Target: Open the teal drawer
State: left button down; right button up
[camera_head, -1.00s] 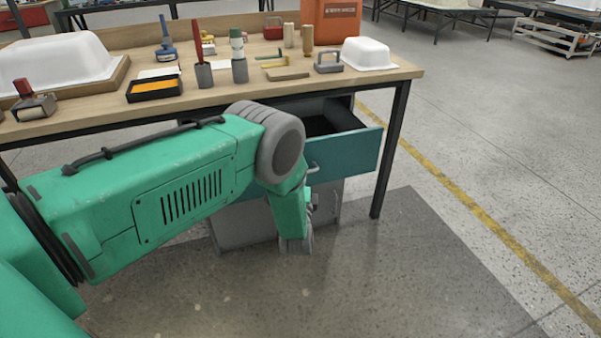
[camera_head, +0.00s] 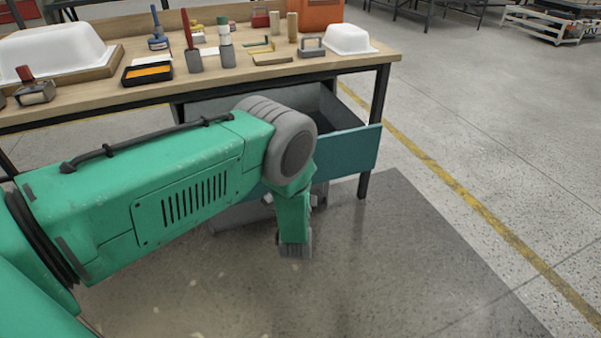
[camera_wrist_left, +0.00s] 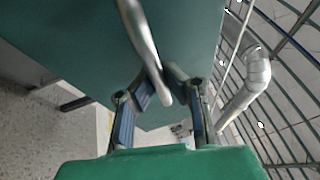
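The teal drawer (camera_head: 349,150) stands well out from under the workbench, its open grey inside showing in the head view. Its teal front also fills much of the left wrist view (camera_wrist_left: 75,50). My left gripper (camera_wrist_left: 161,80) is at the drawer front, its two fingers closed in on the silver bar handle (camera_wrist_left: 144,40), which runs between the fingertips. In the head view my green left arm covers the left part of the drawer front, and the handle and fingertips are hidden there. My right gripper is not in view.
The workbench (camera_head: 345,70) carries white tub shells (camera_head: 349,39), several hand tools and an orange container (camera_head: 320,14). A black table leg (camera_head: 376,115) stands beside the drawer's right end. The floor in front and to the right is clear.

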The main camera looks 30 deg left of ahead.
pick_arm(q)
jog(key=shift+s+f, duration=0.15)
jog(key=shift+f, duration=0.15)
jog(key=c, duration=1.8)
grip_release()
jog(key=shift+a, duration=0.1)
jog(key=shift+o, duration=1)
jog(key=shift+a, duration=0.15)
jog(key=shift+r, duration=0.1)
jog(key=v, duration=1.1)
jog(key=shift+s+d, duration=0.25)
jog(key=shift+a+f, duration=0.1)
jog(key=shift+f, duration=0.1)
